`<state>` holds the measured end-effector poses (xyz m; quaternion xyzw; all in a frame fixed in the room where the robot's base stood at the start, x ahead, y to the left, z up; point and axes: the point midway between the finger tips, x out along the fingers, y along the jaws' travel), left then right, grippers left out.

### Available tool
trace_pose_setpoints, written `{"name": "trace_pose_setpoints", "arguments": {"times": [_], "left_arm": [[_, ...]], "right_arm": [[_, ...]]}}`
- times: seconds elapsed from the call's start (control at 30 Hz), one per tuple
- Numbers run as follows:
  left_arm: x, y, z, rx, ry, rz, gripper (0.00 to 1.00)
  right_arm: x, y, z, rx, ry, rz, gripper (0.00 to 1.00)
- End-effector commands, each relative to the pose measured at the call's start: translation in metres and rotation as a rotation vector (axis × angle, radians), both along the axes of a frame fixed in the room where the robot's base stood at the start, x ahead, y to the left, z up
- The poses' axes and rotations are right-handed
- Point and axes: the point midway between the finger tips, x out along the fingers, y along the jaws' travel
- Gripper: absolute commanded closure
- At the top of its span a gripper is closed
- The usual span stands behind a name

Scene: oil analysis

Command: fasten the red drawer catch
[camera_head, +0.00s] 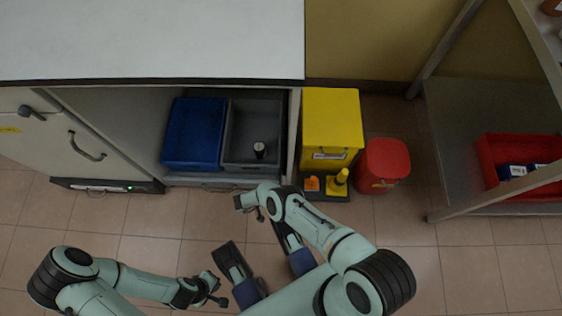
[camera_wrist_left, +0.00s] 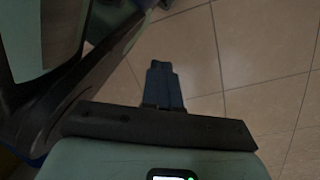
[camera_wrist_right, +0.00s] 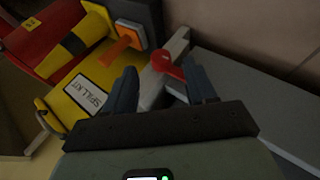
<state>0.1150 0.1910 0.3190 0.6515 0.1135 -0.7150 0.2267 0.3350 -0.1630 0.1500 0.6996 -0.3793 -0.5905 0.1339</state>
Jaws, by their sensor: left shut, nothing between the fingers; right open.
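The red catch (camera_wrist_right: 168,66) shows in the right wrist view as a small red lever on a pale grey bar at the edge of a grey panel. My right gripper (camera_wrist_right: 157,68) is open, with one finger on each side of the catch as seen there. I cannot tell whether either finger touches it. In the head view the right wrist hides the catch, in front of the grey drawer front (camera_head: 215,181) under the bins. My left gripper (camera_head: 218,297) is shut and empty, low over the floor; its closed fingers (camera_wrist_left: 163,82) show against tiles in the left wrist view.
A blue bin (camera_head: 195,132) and a grey bin (camera_head: 254,112) holding a dark object sit in the open cabinet. A yellow spill kit box (camera_head: 332,118) and a red container (camera_head: 384,163) stand right of it. The tiled floor is free at the left.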

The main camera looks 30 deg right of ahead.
Motion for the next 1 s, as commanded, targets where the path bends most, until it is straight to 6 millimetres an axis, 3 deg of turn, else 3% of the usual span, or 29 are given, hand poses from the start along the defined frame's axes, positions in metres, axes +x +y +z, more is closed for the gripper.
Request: {"name": "trace_pose_setpoints", "arguments": {"times": [0.2, 0.4, 1.0], "left_arm": [[0.022, -0.003, 0.014, 0.005, -0.074, -0.008, 1.00], [0.032, -0.004, 0.020, 0.006, -0.106, -0.011, 1.00], [0.035, -0.005, 0.021, 0.008, -0.116, -0.010, 1.00]], "right_arm": [[0.000, 0.036, 0.039, 0.001, -0.001, 0.001, 0.44], [-0.001, 0.057, 0.060, 0.001, 0.000, 0.000, 0.44], [-0.002, 0.064, 0.067, -0.001, 0.001, -0.001, 0.44]]}}
